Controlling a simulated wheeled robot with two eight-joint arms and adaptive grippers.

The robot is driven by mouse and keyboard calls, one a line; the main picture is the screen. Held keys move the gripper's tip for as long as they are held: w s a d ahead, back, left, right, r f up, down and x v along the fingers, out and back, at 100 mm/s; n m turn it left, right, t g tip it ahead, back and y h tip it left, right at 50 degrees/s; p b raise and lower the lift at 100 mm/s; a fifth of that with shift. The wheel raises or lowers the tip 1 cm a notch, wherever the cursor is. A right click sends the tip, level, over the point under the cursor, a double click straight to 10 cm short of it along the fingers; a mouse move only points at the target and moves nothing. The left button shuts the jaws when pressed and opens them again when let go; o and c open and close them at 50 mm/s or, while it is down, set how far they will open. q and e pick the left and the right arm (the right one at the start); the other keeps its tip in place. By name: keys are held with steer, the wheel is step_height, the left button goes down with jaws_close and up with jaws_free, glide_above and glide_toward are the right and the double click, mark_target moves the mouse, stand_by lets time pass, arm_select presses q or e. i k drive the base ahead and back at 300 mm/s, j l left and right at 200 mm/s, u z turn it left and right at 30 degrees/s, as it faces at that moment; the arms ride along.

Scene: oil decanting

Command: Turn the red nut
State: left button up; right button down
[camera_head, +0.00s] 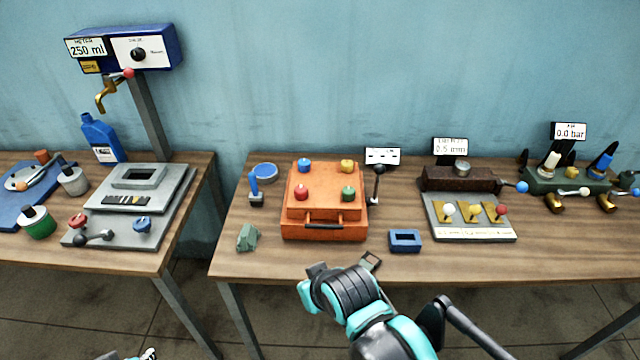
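The red nut (302,193) sits at the front left on top of the orange box (325,230). A blue nut (304,165), a yellow nut (347,165) and a green nut (348,193) share that top. My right gripper (343,265) is in front of the box, near the table's front edge, apart from the red nut. Its two fingertips show spread apart, with nothing seen between them; the wrist hides part of it. Only a sliver of my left arm's end (140,355) shows at the bottom left edge, and its fingers cannot be made out.
A black-knobbed lever (377,182) stands right of the box. A blue-handled tool (254,188), a green block (247,237) and a blue frame (405,240) lie around it. A switch panel (472,230) is further right. A gap separates the two tables.

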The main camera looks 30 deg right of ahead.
mark_target(301, 191)
steer(key=i+l+z, duration=0.25)
steer(key=l+z, duration=0.2)
steer(key=i+l+z, duration=0.3)
steer(key=z, duration=0.2)
steer(key=l, duration=0.1)
